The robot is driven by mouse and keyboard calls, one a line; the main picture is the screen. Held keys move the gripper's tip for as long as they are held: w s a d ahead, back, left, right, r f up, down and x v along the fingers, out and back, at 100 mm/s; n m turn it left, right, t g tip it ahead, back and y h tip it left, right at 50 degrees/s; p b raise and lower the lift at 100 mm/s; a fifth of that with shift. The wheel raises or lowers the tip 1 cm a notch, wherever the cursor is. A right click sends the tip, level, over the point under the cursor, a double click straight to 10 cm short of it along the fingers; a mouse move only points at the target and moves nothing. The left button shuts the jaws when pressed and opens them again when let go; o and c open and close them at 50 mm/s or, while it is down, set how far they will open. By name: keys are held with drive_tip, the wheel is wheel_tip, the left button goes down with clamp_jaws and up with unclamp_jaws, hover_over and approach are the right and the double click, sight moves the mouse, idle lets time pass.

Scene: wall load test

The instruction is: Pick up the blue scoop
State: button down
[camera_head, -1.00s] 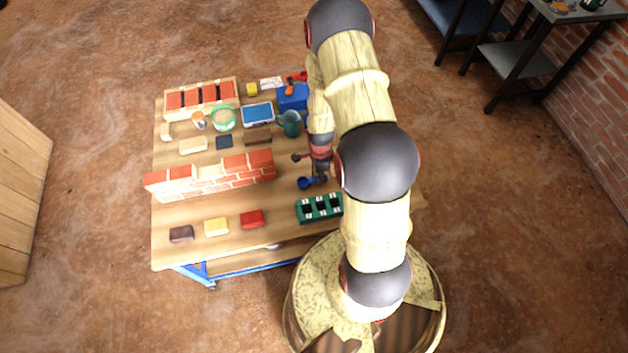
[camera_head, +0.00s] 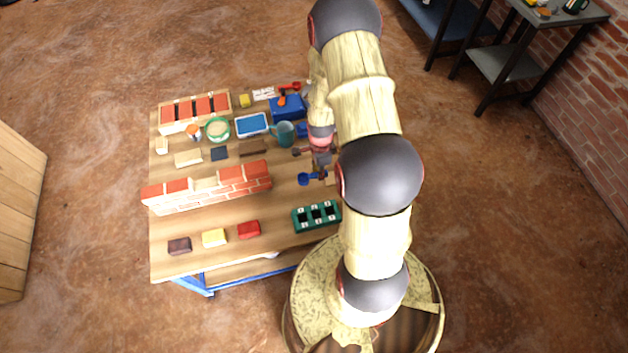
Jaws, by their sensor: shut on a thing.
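The blue scoop (camera_head: 306,179) is at the right part of the workbench, its bowl pointing left. My gripper (camera_head: 324,175) is at the scoop's right end, shut on its handle. The fingers are small and partly hidden by my arm. The scoop appears raised a little above the bench top, between the brick wall and the green tray; the exact height is hard to tell.
A low brick wall (camera_head: 207,187) stands left of the scoop. A green slotted tray (camera_head: 316,217) lies in front. A teal mug (camera_head: 283,134) and blue box (camera_head: 287,107) stand behind. Loose bricks, including a red one (camera_head: 249,230), lie front left.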

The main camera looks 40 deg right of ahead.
drive_tip(key=d+r+p, duration=0.2)
drive_tip(key=d+r, duration=0.4)
drive_tip(key=d, duration=0.5)
drive_tip(key=shift+r, duration=0.25)
drive_tip(key=shift+w, duration=0.1)
